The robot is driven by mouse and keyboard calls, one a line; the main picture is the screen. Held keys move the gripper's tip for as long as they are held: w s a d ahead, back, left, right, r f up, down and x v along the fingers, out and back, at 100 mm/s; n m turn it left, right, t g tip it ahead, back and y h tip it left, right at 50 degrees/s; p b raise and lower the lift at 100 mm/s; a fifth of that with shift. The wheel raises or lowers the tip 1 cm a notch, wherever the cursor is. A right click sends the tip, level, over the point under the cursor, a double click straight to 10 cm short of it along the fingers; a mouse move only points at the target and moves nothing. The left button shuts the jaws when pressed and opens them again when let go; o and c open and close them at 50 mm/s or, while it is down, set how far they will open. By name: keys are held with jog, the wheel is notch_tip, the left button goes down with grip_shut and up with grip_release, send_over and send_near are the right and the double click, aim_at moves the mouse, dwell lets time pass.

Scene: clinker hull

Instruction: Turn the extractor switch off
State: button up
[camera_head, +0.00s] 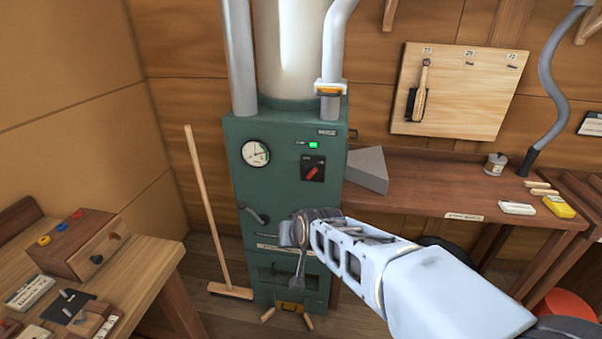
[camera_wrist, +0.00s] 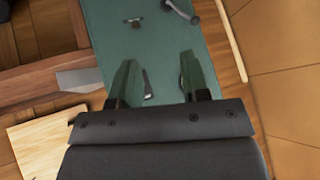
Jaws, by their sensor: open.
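The green extractor cabinet (camera_head: 235,185) stands against the wall in the head view. On its upper right front is a switch, a red knob (camera_head: 312,170) on a black plate, with the knob pointing diagonally. A green lamp (camera_head: 313,145) is lit above it. My gripper (camera_head: 299,262) is in front of the cabinet's lower half, below the switch and apart from it. In the wrist view my gripper (camera_wrist: 157,60) is open, with its two fingers apart and the green cabinet front (camera_wrist: 150,45) behind them. The red knob cannot be made out there.
A round gauge (camera_head: 255,153) and a lever (camera_head: 254,215) are on the cabinet's left side. A broom (camera_head: 207,205) leans at left. A grey wedge (camera_head: 368,170) lies on the workbench (camera_head: 420,190) at right. A wooden box (camera_head: 78,245) stands on the left bench.

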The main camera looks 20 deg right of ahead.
jog(key=w+d+m+t+h, duration=0.25)
jog(key=w+m+t, duration=0.25)
jog(key=w, duration=0.7)
jog(key=m+t+h, duration=0.3)
jog(key=m+h, duration=0.2)
jog(key=h, duration=0.2)
send_near(312, 174)
jog(key=shift+m, duration=0.3)
jog(key=p+x, duration=0.3)
jog(key=x, duration=0.6)
jog(key=shift+w+d, duration=0.2)
jog(key=shift+w, duration=0.05)
grip_shut()
